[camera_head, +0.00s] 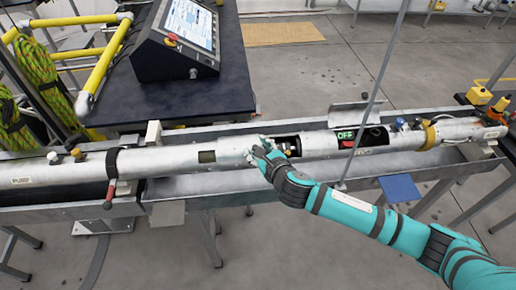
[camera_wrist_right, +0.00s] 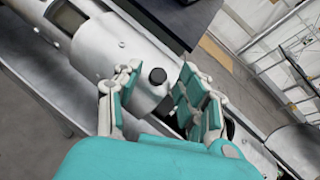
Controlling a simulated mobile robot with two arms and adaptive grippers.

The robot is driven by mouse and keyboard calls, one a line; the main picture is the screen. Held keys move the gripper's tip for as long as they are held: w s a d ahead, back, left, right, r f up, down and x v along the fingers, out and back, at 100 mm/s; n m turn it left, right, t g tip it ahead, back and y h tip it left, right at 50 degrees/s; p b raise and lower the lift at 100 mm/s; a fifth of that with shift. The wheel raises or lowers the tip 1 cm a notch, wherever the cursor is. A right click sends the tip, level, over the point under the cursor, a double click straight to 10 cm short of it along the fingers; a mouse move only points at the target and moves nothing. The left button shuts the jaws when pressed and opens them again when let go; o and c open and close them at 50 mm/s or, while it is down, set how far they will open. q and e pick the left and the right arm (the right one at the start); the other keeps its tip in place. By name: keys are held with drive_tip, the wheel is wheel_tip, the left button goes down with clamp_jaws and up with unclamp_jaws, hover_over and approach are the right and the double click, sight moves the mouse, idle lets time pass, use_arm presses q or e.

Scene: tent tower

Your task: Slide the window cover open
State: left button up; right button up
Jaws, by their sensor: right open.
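The silver tube (camera_head: 80,170) lies across the view in a long metal trough. A metal sleeve with a small window (camera_head: 207,156), apparently the window cover (camera_head: 235,148), sits on its middle part. The cover also shows in the wrist view (camera_wrist_right: 118,52), with a black knob (camera_wrist_right: 157,76) at its end. My right gripper (camera_head: 259,147) is at the right end of the cover. In the wrist view my right gripper (camera_wrist_right: 160,88) is open, its fingers on either side of the knob. I cannot tell if they touch it. My left gripper is not in view.
A dark opening (camera_head: 288,141) and a lit OFF sign (camera_head: 345,134) show in the tube to the right. A grey vertical pole (camera_head: 385,60) stands in front of it. A black table (camera_head: 110,90) with a control panel (camera_head: 185,40) is behind the trough. Yellow rails (camera_head: 105,65) stand at the left.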

drive_tip(key=v, duration=1.2)
